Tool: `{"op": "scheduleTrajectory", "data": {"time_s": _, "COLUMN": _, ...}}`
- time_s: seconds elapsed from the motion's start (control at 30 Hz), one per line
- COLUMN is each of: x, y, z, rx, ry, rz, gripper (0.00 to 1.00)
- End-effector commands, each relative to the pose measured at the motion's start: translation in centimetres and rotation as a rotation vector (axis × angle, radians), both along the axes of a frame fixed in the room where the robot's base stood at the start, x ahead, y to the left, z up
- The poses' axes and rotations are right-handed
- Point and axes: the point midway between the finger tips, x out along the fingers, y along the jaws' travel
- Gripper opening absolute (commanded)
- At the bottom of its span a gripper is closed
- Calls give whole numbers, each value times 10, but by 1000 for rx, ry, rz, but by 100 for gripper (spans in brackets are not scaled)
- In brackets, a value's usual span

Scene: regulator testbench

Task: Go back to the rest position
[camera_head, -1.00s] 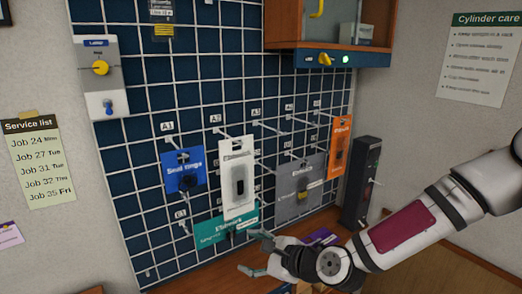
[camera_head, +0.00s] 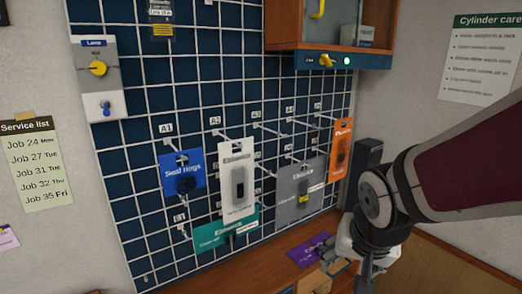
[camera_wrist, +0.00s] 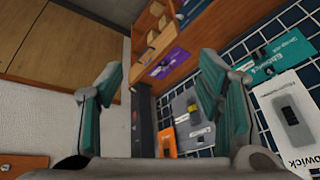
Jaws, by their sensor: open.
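My gripper (camera_wrist: 160,75) shows in the wrist view with its two teal-padded fingers wide apart and nothing between them. In the head view my gripper (camera_head: 345,268) is at the lower right, partly hidden by my own wrist, in front of the wooden bench (camera_head: 285,258) and right of the pegboard (camera_head: 140,190). It appears apart from the hanging packs. The rest position itself is not marked in either view.
Blue (camera_head: 182,172), white (camera_head: 238,178), teal (camera_head: 215,238), grey (camera_head: 295,195) and orange (camera_head: 341,150) packs hang on pegs. A purple card (camera_head: 309,250) lies on the bench. A dark upright box (camera_head: 368,153) is partly behind my arm. A cabinet (camera_head: 285,30) is above.

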Motion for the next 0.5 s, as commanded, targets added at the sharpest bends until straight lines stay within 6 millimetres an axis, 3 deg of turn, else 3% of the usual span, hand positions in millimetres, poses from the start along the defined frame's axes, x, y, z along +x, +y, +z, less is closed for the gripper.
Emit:
{"op": "scheduleTrajectory", "data": {"time_s": 0.03, "x": -10, "y": -4, "z": 16, "rx": -30, "ry": -14, "rz": 29, "gripper": 60}}
{"op": "scheduleTrajectory", "data": {"time_s": 0.2, "x": -51, "y": -17, "z": 56, "rx": -94, "ry": -21, "rz": 134, "gripper": 60}}
{"op": "scheduleTrajectory", "data": {"time_s": 0.5, "x": -112, "y": -25, "z": 90, "rx": -109, "ry": -32, "rz": 301, "gripper": 60}}
